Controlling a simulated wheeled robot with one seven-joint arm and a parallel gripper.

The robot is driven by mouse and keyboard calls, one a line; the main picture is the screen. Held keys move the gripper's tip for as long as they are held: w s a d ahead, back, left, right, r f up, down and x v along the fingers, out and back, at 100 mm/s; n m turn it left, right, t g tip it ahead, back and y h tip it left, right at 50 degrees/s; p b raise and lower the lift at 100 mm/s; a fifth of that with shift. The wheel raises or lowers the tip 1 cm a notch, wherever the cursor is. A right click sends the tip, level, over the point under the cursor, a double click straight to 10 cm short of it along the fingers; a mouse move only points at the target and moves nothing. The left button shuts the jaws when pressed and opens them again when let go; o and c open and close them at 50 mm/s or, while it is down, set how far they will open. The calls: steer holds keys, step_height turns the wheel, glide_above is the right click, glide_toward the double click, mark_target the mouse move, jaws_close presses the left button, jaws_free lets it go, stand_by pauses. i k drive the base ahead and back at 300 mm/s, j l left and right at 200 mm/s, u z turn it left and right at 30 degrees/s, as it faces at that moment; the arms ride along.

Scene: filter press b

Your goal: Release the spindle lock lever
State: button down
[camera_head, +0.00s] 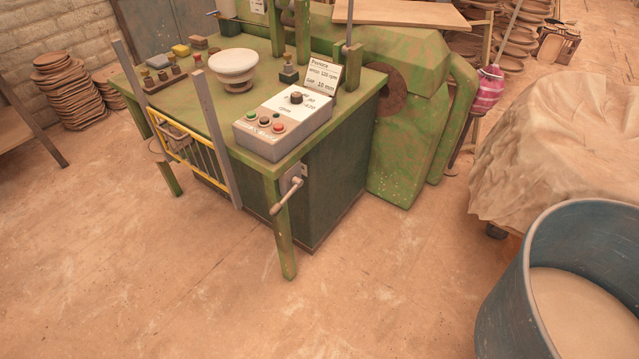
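A small metal lever (286,196) with a rounded knob sits on a grey plate (294,176) on the green machine's front right leg, just below the table top. It slants down to the left, its knob end lowest. No label on it can be read; it looks like the spindle lock lever. Nothing touches it. My gripper is not in view.
The green machine table (200,113) carries a grey control box (258,142), a white bowl (234,68) and a sign (322,76). A yellow guard (188,150) stands at its front left. A blue tub (512,290) stands at right. The floor in front is clear.

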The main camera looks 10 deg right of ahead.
mark_target(277, 209)
steer(key=i+l, duration=0.25)
steer(key=i, duration=0.2)
steer(key=i+l+z, duration=0.1)
steer(key=i+l, duration=0.15)
steer(key=i, duration=0.2)
